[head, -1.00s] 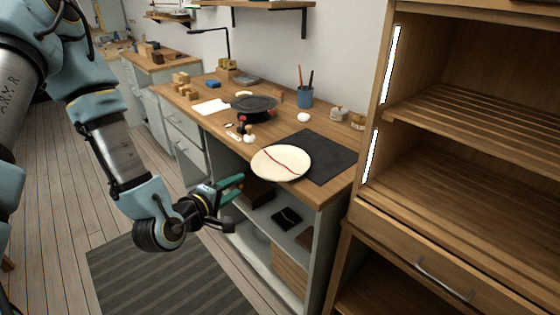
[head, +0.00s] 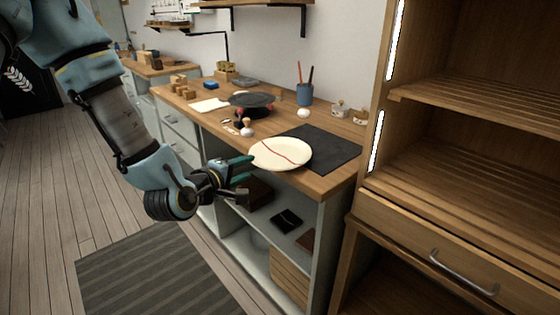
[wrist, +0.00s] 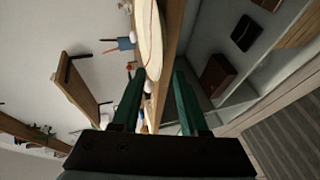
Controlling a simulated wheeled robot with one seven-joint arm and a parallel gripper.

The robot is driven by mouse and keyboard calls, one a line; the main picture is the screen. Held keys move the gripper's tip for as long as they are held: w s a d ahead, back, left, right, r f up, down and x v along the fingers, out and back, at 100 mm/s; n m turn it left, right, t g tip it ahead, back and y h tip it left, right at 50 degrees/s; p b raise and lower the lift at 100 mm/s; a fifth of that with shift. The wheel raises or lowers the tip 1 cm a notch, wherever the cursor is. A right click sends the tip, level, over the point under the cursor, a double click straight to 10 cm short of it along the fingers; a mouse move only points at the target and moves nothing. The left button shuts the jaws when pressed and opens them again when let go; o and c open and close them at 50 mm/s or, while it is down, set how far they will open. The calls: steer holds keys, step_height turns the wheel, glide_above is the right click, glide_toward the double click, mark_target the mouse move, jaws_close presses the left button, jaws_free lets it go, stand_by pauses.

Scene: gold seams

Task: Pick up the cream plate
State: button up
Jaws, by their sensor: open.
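The cream plate (head: 284,152), with a dark red seam across it, lies at the front edge of the wooden workbench, partly on a dark mat (head: 322,148). My gripper (head: 250,174) is open and empty, just left of the plate near the bench's front edge. In the wrist view the plate (wrist: 148,38) shows edge-on beyond the green fingers of my gripper (wrist: 156,98). A gap appears to remain between fingertips and plate.
A round dark turntable (head: 252,100), a blue pen cup (head: 305,94) and small pots stand farther back on the bench (head: 205,121). Open shelves (head: 285,238) lie below the bench front. A tall wooden cabinet (head: 450,150) stands at the right.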

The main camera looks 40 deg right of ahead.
mark_target(257, 165)
steer(key=x, duration=0.5)
steer(key=shift+s+d+f+b, duration=0.2)
steer(key=shift+f+b, duration=0.05)
steer(key=shift+b, duration=0.15)
steer(key=shift+c, duration=0.4)
jaws_close()
stand_by(0.6)
